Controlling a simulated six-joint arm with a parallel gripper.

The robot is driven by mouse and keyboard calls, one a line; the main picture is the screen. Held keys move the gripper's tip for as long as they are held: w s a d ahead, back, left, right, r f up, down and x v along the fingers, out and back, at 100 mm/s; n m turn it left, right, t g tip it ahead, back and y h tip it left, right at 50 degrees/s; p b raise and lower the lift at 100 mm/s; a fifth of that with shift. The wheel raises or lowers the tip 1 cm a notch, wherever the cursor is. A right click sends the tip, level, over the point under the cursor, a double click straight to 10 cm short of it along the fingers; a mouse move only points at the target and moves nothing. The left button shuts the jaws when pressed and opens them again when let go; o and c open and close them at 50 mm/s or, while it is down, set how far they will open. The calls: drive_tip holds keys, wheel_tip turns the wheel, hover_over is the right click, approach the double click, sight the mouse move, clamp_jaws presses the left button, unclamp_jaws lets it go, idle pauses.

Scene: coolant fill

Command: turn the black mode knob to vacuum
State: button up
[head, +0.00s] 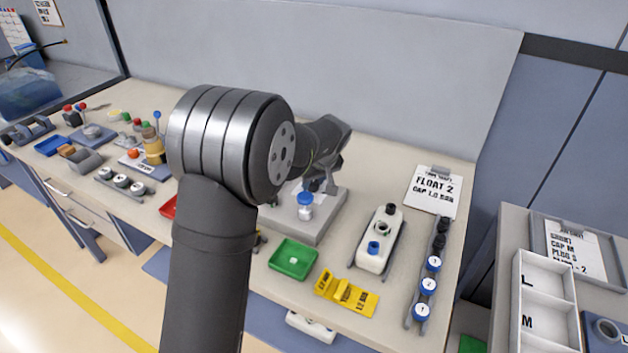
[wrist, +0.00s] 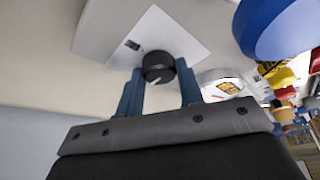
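The black mode knob (wrist: 158,66) stands on a white plate in the wrist view, with a pale pointer mark on its face towards the gripper side. My gripper (wrist: 160,75) has its two blue-grey fingers apart, with their tips on either side of the knob. I see no clear gap between tips and knob, but cannot tell whether they press on it. In the head view my gripper (head: 322,180) is small and partly hidden behind my arm, above a grey block (head: 320,222). The knob and its vacuum label cannot be made out in the head view.
A blue-capped part (head: 305,203) stands on the grey block, close to my gripper. A green tray (head: 294,259), a yellow bracket (head: 345,295), a white tank (head: 379,245) and a rack of blue caps (head: 429,284) lie to the right and front.

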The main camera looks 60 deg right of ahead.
drive_tip(key=shift+m, duration=0.3)
drive_tip(key=m, duration=0.1)
drive_tip(key=m+g+h, duration=0.1)
drive_tip(key=m, duration=0.1)
drive_tip(key=shift+w+a+r+m, duration=0.1)
drive_tip(key=shift+w+m, duration=0.05)
drive_tip(key=shift+m, duration=0.15)
drive_tip(key=m, duration=0.2)
drive_tip(key=m+g+h, duration=0.1)
drive_tip(key=m, duration=0.1)
drive_tip(key=shift+w+g, duration=0.15)
drive_tip(key=shift+g, duration=0.15)
drive_tip(key=m+g, duration=0.1)
drive_tip(key=m, duration=0.4)
drive_tip(key=shift+w+g, duration=0.1)
drive_tip(key=shift+g, duration=0.3)
drive_tip(key=m+g, duration=0.1)
drive_tip(key=m, duration=0.3)
drive_tip(key=shift+w+m+g+y, duration=0.1)
drive_tip(key=shift+m+g+y, duration=0.2)
drive_tip(key=shift+g, duration=0.1)
drive_tip(key=o, duration=1)
